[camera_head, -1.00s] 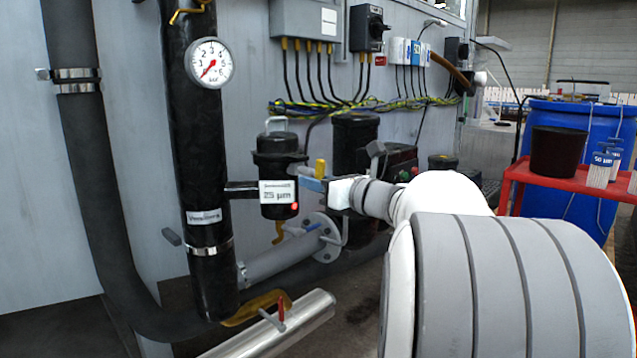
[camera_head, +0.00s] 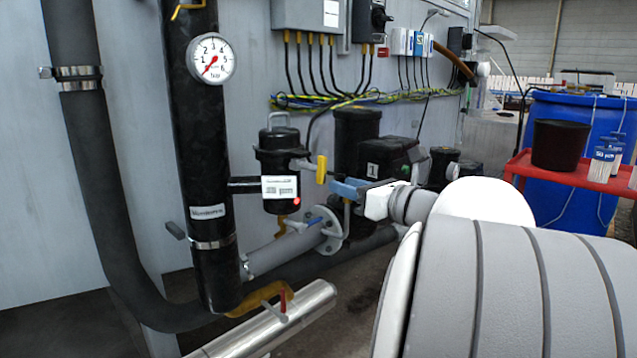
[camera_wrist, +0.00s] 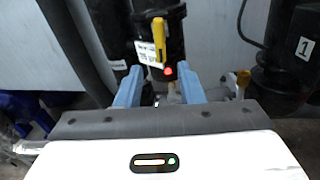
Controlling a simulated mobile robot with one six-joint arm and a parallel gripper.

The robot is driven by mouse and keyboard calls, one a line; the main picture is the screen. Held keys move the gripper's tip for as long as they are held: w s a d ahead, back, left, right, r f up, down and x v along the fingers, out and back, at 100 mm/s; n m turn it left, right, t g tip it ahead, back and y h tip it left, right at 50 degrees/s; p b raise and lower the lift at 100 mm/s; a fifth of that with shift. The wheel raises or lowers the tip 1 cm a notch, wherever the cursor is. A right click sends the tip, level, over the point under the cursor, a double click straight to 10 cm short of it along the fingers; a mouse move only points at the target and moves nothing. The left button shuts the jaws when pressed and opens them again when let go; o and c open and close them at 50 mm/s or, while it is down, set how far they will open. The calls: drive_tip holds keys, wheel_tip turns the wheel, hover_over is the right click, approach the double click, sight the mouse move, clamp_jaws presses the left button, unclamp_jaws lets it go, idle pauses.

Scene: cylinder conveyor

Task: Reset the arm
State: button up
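My gripper (camera_head: 336,186) has blue fingers and sits to the right of the black filter canister (camera_head: 276,165), with a visible gap to it. In the wrist view my gripper (camera_wrist: 159,72) has its two blue fingers spread apart with nothing held between them. The canister (camera_wrist: 172,40) stands upright beyond the fingertips. Its yellow valve handle (camera_head: 321,169) points up and also shows in the wrist view (camera_wrist: 158,38). My grey and white arm hides the lower right of the head view.
A black vertical pipe with a gauge (camera_head: 211,59) stands left of the canister. A flanged grey pipe (camera_head: 285,248) runs below my gripper. A black pump marked 1 (camera_head: 374,171) stands behind it. A red cart (camera_head: 560,180) and blue barrel (camera_head: 560,207) are at the right.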

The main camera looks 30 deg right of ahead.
idle(0.3)
wheel_tip(320, 180, up, 13)
drive_tip(key=w+a+m+g+h+p, duration=0.1)
drive_tip(key=a+m+g+h+p, duration=0.15)
drive_tip(key=m+h+p, duration=1.35)
drive_tip(key=s+a+m+g+y+p, duration=0.9)
drive_tip(key=s+a+m+g+p, duration=0.3)
drive_tip(key=s+a+m+p, duration=0.4)
drive_tip(key=s+m+p, duration=0.3)
drive_tip(key=m+p, duration=0.3)
drive_tip(key=shift+s+a+r+m+y, duration=0.15)
drive_tip(key=shift+s+r+m+y, duration=0.05)
drive_tip(key=shift+r+m+y, duration=0.2)
drive_tip(key=shift+c, duration=0.4)
